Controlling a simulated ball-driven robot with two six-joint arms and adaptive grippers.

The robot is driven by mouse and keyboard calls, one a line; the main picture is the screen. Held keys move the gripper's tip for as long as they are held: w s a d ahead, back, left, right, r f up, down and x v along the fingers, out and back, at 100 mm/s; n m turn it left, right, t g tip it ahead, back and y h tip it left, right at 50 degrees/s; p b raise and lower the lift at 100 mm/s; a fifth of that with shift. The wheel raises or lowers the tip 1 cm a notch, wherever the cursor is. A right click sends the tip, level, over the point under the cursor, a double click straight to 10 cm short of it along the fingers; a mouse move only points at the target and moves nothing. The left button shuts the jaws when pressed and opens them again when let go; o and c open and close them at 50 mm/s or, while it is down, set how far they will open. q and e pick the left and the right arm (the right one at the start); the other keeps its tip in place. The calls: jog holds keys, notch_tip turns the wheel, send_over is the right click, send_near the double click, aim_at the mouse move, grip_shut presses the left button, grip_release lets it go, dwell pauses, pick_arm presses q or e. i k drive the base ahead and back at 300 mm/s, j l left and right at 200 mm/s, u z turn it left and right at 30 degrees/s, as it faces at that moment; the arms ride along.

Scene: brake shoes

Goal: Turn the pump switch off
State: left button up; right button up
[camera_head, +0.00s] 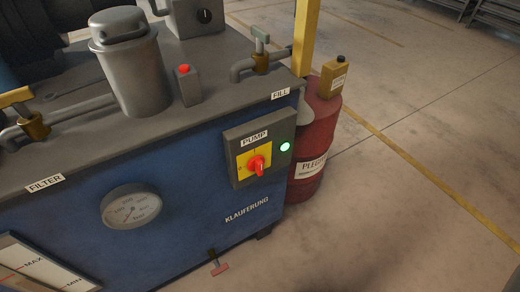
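The pump switch (257,165) is a red rotary knob on a yellow plate, on a grey box labelled PUMP (236,143). The box is mounted on the front of a blue machine (190,215), near its right end. The red handle points roughly downward. A green light (285,146) to the right of the knob is lit. Neither gripper shows in the head view.
A pressure gauge (131,207) and a level window (35,268) are left of the switch. A red drum (312,150) stands right of the machine with a small can (334,77) on top. A small red handle (219,267) sticks out low. Open floor lies to the right.

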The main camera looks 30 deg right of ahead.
aim_at(256, 164)
jog(key=z, duration=1)
